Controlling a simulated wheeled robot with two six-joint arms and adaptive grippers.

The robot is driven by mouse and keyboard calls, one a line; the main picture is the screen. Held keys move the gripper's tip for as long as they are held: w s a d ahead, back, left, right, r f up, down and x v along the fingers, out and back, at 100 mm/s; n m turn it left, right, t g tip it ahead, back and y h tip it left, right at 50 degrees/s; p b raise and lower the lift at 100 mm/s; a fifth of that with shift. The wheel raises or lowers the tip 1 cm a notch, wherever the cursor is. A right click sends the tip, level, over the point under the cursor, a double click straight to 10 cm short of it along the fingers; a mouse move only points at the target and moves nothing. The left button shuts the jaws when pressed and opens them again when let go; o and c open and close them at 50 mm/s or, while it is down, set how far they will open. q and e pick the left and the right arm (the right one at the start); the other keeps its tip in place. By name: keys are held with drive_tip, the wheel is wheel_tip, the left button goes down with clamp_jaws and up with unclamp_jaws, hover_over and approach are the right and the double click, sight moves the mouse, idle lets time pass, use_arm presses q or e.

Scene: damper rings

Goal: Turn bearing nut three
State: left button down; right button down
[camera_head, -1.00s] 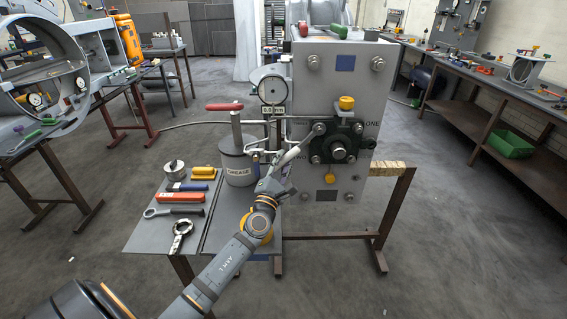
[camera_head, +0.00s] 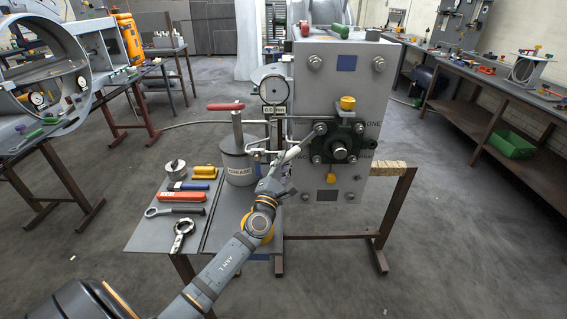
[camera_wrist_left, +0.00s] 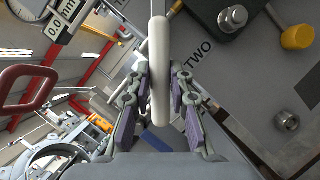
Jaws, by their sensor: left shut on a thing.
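The dark bearing housing (camera_head: 340,155) is mounted on the grey upright plate, with several bolt heads or nuts around a central shaft end. My left gripper (camera_head: 274,184) is left of and below the housing. It is shut on a pale bar-like handle (camera_head: 297,150), which slants up right to the housing's upper-left nut (camera_head: 320,128). In the left wrist view the handle (camera_wrist_left: 159,70) stands upright between the two fingers (camera_wrist_left: 159,105). I cannot tell which nut is number three. My right gripper is not in view.
A grease pot (camera_head: 238,165) with a red-handled lever stands left of the plate. A dial gauge (camera_head: 272,88) is above it. Several tools, including a spanner (camera_head: 172,211), lie on the table's left part. A yellow knob (camera_head: 347,102) sits above the housing.

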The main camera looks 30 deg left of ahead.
use_arm(q)
drive_tip(key=shift+r, duration=0.1)
drive_tip(key=shift+s, duration=0.1)
idle(0.4)
drive_tip(key=shift+s+d+p, duration=0.15)
drive_tip(key=shift+p, duration=0.15)
drive_tip(key=shift+s+d, duration=0.15)
drive_tip(key=shift+s, duration=0.05)
drive_tip(key=shift+s+d, duration=0.1)
drive_tip(key=shift+s, duration=0.05)
idle(0.5)
